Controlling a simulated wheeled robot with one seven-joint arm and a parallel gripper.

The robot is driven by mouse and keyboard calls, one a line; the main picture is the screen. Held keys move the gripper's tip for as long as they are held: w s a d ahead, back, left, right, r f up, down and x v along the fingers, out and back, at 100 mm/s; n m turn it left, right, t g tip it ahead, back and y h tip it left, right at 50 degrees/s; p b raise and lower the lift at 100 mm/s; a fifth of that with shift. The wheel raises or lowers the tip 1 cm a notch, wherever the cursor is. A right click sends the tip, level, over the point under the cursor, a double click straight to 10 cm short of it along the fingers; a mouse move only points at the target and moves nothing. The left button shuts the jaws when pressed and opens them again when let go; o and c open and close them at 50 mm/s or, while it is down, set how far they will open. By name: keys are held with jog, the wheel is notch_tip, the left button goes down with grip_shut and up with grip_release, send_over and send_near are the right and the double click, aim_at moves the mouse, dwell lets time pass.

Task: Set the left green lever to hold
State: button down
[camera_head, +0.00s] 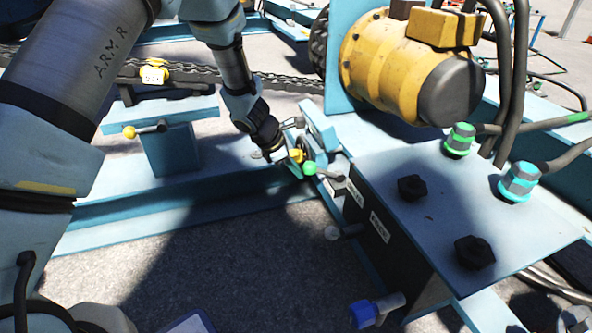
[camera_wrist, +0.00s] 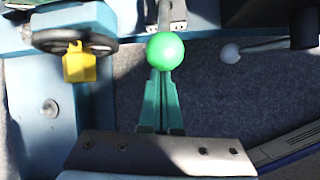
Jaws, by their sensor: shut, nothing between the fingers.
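The green lever has a round green knob (camera_head: 310,168) on a short grey rod at the left end of the dark control panel. In the wrist view the green knob (camera_wrist: 166,51) sits just beyond the tips of my gripper (camera_wrist: 163,76), in line with them. My gripper's teal fingers are together with nothing between them. In the head view my gripper (camera_head: 295,168) is beside the knob, on its left. Whether the fingertips touch the knob I cannot tell.
A yellow block (camera_wrist: 79,65) hangs by a dark wheel at left. A blue knob (camera_head: 363,314) is lower on the panel. A yellow motor (camera_head: 400,62) stands behind.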

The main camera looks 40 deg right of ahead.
jog(key=p, duration=0.2)
jog(key=shift+d+r+y+p, duration=0.1)
jog(key=shift+r+y+p, duration=0.2)
jog(key=shift+r, duration=0.05)
